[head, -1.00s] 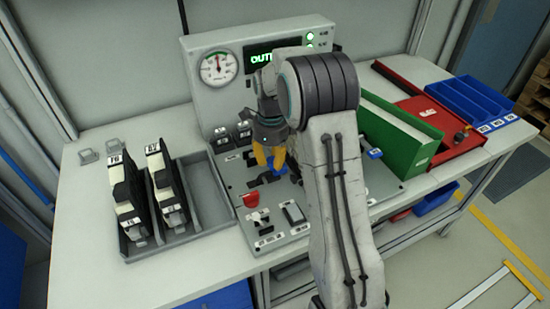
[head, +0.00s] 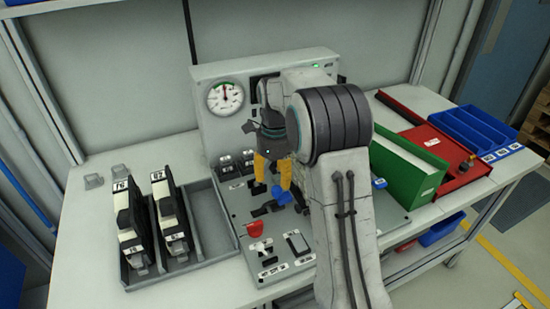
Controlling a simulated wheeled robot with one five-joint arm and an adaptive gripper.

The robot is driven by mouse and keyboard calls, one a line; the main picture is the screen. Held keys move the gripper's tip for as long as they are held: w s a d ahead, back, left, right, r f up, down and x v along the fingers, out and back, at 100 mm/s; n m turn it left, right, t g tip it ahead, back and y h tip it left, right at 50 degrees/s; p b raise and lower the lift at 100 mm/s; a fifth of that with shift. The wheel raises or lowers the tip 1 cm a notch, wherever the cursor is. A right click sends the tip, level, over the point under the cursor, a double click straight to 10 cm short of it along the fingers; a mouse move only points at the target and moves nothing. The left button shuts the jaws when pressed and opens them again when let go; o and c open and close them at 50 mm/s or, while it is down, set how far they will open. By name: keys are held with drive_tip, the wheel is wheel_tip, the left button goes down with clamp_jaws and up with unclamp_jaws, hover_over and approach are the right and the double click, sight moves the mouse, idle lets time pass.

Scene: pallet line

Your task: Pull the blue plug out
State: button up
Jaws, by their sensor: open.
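The blue plug (head: 282,194) sits at the middle of the grey control panel, just below my gripper; its lower end and seat are too small to make out. My gripper (head: 272,172) has two yellow fingers, spread apart and pointing down. They are above the plug, with the right finger nearly over it in the picture. Nothing shows between the fingers. My arm covers the right part of the panel and most of the display.
A red knob (head: 255,229) and a black rocker switch (head: 297,242) are near the plug. A gauge (head: 225,97) stands behind. A grey tray (head: 208,237) with black-and-white modules is left. A green box (head: 407,168), red case (head: 450,155) and blue bin (head: 478,130) are right.

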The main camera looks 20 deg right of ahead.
wheel_tip(320, 180, up, 7)
drive_tip(key=shift+f, duration=0.15)
idle(1.0)
